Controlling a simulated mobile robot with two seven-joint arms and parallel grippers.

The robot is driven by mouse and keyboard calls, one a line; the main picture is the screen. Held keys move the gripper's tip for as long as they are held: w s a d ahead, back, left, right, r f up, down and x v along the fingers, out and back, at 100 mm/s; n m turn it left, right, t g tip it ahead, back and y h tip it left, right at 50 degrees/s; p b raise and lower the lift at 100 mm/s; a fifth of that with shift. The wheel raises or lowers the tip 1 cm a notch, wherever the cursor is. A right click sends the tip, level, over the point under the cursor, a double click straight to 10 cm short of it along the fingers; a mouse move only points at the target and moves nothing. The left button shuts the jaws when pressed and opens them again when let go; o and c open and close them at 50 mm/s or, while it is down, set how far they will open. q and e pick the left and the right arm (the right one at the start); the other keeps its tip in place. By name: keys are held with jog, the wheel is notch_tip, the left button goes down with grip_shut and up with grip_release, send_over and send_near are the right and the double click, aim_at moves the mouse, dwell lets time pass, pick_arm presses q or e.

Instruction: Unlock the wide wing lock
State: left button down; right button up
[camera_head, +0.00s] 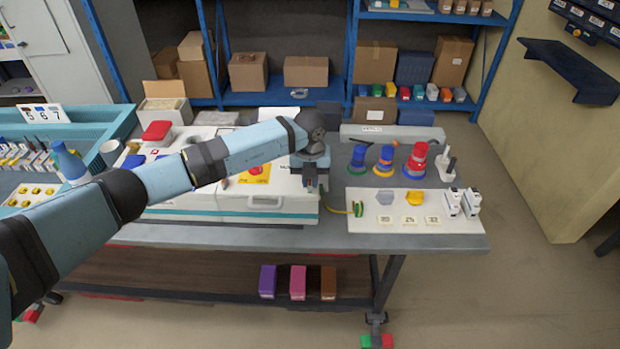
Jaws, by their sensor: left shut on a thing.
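My left arm reaches in from the left across the table. Its gripper (312,183) points down at the right end of a white socket box (285,186) with a front handle. The gripper is shut on a small part there, at the place of the wing lock. The fingers and wrist hide most of this part, so its shape and turn cannot be made out. A yellow label with a red knob (255,170) shows on the box left of the gripper. My right gripper is not in view.
Right of the box, a white board (400,224) holds a grey piece, a yellow piece and white switch blocks. Stacks of coloured rings (416,160) stand behind it. A green-yellow cable end (358,209) lies close to the gripper. A teal tray (75,135) is at the left.

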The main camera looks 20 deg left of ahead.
pick_arm(q)
jog(key=shift+w+r, duration=0.1)
jog(key=c, duration=1.2)
grip_release()
jog(key=shift+o, duration=0.2)
notch_tip(320, 180, up, 14)
jog(key=b, duration=0.1)
jog(key=shift+b, duration=0.35)
